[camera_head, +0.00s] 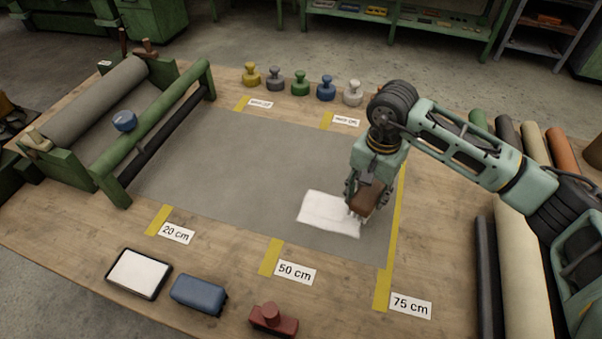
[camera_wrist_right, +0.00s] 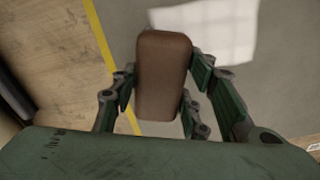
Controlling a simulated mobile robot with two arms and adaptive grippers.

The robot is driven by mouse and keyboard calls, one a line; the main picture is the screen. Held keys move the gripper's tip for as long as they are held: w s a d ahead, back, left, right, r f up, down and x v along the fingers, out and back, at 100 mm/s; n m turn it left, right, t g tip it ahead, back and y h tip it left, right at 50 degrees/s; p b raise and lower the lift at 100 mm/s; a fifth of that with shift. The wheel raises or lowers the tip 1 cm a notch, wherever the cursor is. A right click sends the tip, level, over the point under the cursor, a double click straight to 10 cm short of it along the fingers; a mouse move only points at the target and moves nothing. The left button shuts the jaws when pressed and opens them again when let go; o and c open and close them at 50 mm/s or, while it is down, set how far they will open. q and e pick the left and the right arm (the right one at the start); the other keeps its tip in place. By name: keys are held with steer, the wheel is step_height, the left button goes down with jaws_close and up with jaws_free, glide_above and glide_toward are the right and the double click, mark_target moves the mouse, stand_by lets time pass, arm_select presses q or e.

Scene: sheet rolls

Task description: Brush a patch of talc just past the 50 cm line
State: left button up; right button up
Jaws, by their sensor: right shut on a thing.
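My right gripper (camera_head: 361,197) is shut on a brown brush (camera_head: 369,197), held over the grey sheet. The brush also shows between the fingers in the right wrist view (camera_wrist_right: 163,75). A white patch of talc (camera_head: 328,213) lies on the grey sheet (camera_head: 235,165), just to the right of the 50 cm line. The brush is at the patch's right end; its bristles appear at or just above the sheet. The 50 cm label (camera_head: 294,271) and its yellow tape (camera_head: 270,257) are at the sheet's front edge. My left gripper is not in view.
A green roller frame (camera_head: 150,125) with a grey roll stands at the left. Several coloured weights (camera_head: 300,83) line the back. A white pad (camera_head: 139,273), a blue block (camera_head: 199,293) and a red tool (camera_head: 273,320) lie in front. Long rolls (camera_head: 520,260) lie at the right.

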step_height(320, 180, up, 3)
steer(key=shift+d+f+p, duration=0.15)
steer(key=shift+p, duration=0.3)
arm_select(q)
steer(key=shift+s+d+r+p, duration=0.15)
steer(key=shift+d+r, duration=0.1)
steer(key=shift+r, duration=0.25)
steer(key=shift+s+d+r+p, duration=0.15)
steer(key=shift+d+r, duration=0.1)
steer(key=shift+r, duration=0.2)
arm_select(e)
steer(key=shift+r, duration=0.75)
